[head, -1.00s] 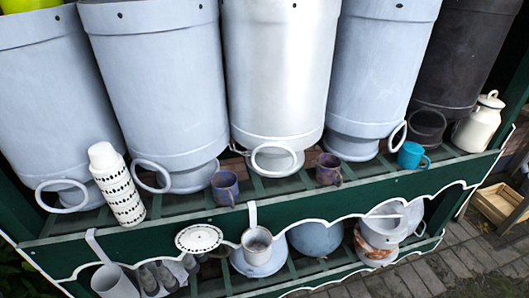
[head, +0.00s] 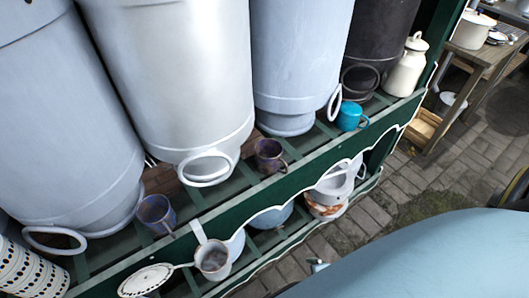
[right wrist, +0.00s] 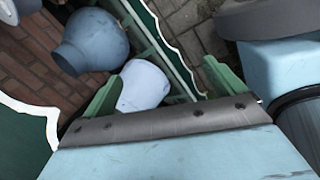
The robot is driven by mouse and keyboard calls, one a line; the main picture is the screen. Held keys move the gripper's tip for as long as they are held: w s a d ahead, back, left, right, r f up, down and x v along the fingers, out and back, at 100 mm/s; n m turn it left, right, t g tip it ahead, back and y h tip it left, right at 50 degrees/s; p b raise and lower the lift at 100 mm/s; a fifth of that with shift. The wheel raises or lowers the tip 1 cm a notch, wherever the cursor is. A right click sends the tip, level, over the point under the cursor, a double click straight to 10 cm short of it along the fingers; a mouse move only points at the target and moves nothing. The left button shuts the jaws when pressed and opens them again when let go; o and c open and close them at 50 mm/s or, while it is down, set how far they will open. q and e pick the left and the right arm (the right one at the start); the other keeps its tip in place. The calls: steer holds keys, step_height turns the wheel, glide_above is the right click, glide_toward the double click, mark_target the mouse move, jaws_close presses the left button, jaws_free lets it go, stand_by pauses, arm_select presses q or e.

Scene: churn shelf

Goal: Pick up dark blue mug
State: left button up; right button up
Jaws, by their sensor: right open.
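A small blue-purple mug (head: 156,213) stands upright on the green slatted shelf (head: 208,198), near its front edge in the head view. It looks like the dark blue mug. A darker purple-brown mug (head: 269,155) stands further right on the same shelf. My right gripper (right wrist: 160,84) shows in the right wrist view with its two green fingers spread apart. A pale rounded vessel (right wrist: 143,86) shows beyond and between them; I cannot tell whether it touches. Neither mug is clearly seen in the wrist view. My left gripper is not in view.
Large milk churns (head: 165,80) stand behind the mugs. A turquoise mug (head: 350,116) and a cream can (head: 407,66) are further right. A ladle (head: 213,258) hangs at the shelf front. A wooden table (head: 478,38) stands at the back right, above paving.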

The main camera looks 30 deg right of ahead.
steer(key=w+r+n+t+p, duration=0.1)
steer(key=w+r+n+t, duration=0.1)
steer(key=w+r+n, duration=0.55)
steer(key=w+r+n+t+p, duration=0.2)
steer(key=w+r+n, duration=0.15)
steer(key=r, duration=0.65)
steer(key=n+t+h+p, duration=0.15)
steer(key=n+t, duration=0.25)
steer(key=n, duration=0.5)
glide_toward(264, 144)
steer(key=s+r, duration=0.1)
steer(key=s, duration=0.7)
steer(key=shift+y, duration=0.25)
steer(key=x, duration=0.2)
steer(key=r+x, duration=0.1)
steer(key=x, duration=0.4)
steer(key=shift+w+a+r+b, duration=0.1)
steer(key=shift+w+a+b, duration=0.3)
steer(key=shift+w, duration=0.2)
steer(key=shift+r+b+x, duration=0.2)
steer(key=shift+b+x, duration=0.25)
steer(key=shift+x, duration=2.45)
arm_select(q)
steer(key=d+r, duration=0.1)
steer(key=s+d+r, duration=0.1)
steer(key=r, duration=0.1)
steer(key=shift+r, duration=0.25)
arm_select(e)
steer(key=shift+d, duration=0.1)
steer(key=c, duration=1.2)
